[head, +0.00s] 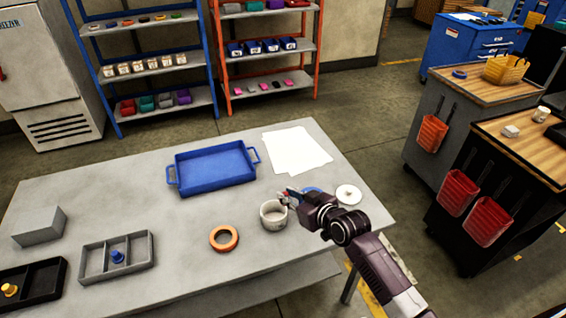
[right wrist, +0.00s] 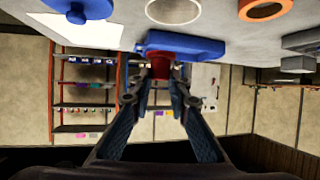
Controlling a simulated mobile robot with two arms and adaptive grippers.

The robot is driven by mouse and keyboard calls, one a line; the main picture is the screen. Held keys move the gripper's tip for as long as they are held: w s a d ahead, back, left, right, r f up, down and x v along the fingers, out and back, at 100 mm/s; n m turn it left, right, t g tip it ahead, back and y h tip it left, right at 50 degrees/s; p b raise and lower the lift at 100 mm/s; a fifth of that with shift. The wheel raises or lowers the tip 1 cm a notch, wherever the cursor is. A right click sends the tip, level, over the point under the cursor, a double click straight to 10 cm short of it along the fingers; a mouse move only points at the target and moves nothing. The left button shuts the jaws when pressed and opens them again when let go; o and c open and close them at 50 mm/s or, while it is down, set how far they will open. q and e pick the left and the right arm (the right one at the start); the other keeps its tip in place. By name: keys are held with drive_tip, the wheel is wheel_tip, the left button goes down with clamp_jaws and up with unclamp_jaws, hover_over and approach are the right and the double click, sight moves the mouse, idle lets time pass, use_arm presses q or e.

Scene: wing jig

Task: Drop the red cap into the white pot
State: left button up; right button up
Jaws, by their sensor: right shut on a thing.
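The white pot (head: 273,222) stands upright on the grey table, and its open mouth faces up. My right gripper (head: 289,196) is at the pot's upper right in the head view, with its fingertips close to the rim. It is shut on the red cap (right wrist: 160,67), which shows between the fingertips in the right wrist view. In the head view the cap is mostly hidden by the fingers. The pot (right wrist: 172,12) also shows at the top edge of the right wrist view, apart from the cap. My left gripper is not in view.
An orange ring (head: 224,248) lies left of the pot. A blue tray (head: 215,176) and white paper (head: 296,150) lie behind. A white disc (head: 348,194) and a partly hidden blue thing (head: 312,190) are on the right. Grey (head: 93,274) and black (head: 45,284) divided trays stand left.

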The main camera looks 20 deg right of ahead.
drive_tip(key=w+a+r+p, duration=0.1)
drive_tip(key=w+r+p, duration=0.1)
drive_tip(key=w+r, duration=0.15)
use_arm(q)
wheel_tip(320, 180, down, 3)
drive_tip(key=b, duration=0.6)
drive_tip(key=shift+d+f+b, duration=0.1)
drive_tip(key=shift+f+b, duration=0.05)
drive_tip(key=shift+b, duration=0.25)
use_arm(e)
wheel_tip(320, 180, down, 7)
drive_tip(key=shift+w+m+h, duration=0.15)
drive_tip(key=shift+m+h, duration=0.15)
drive_tip(key=shift+h, duration=0.1)
drive_tip(key=o, duration=0.8)
drive_tip(key=shift+r, duration=0.1)
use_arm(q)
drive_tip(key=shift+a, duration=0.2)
use_arm(e)
drive_tip(key=shift+o, duration=0.5)
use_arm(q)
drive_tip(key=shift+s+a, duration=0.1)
use_arm(e)
drive_tip(key=v, duration=1.2)
